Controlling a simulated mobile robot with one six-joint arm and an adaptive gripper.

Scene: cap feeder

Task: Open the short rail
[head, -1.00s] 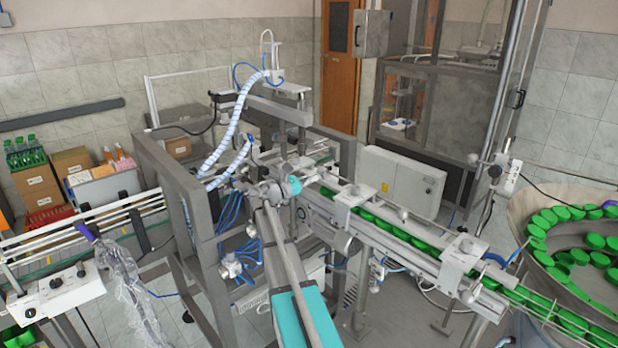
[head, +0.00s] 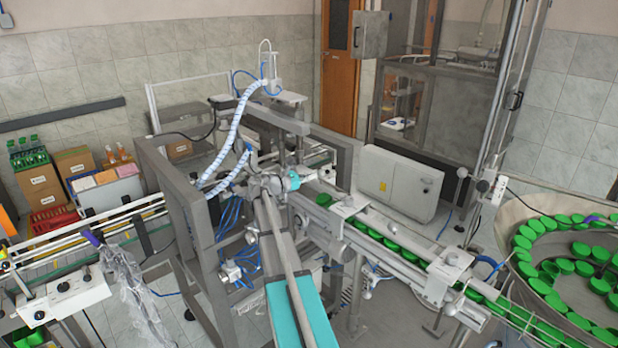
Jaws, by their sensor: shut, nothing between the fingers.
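The cap rail (head: 385,240) runs from the lower right up to the machine frame in the middle, with green caps in its channel. Clamp blocks sit on it, one at the upper end (head: 345,205) and one lower down (head: 450,268). I cannot tell which part is the short rail. My arm reaches up from the bottom middle, and my gripper (head: 264,180) is at its far end, left of the rail's upper end, in front of the machine. The gripper is small here and partly hidden by my wrist. It is shut and empty; I see no contact with a rail.
The grey machine frame (head: 190,235) stands close on the left of my arm. A bowl (head: 510,225) of green caps is at the right. A white cabinet (head: 400,182) stands behind the rail.

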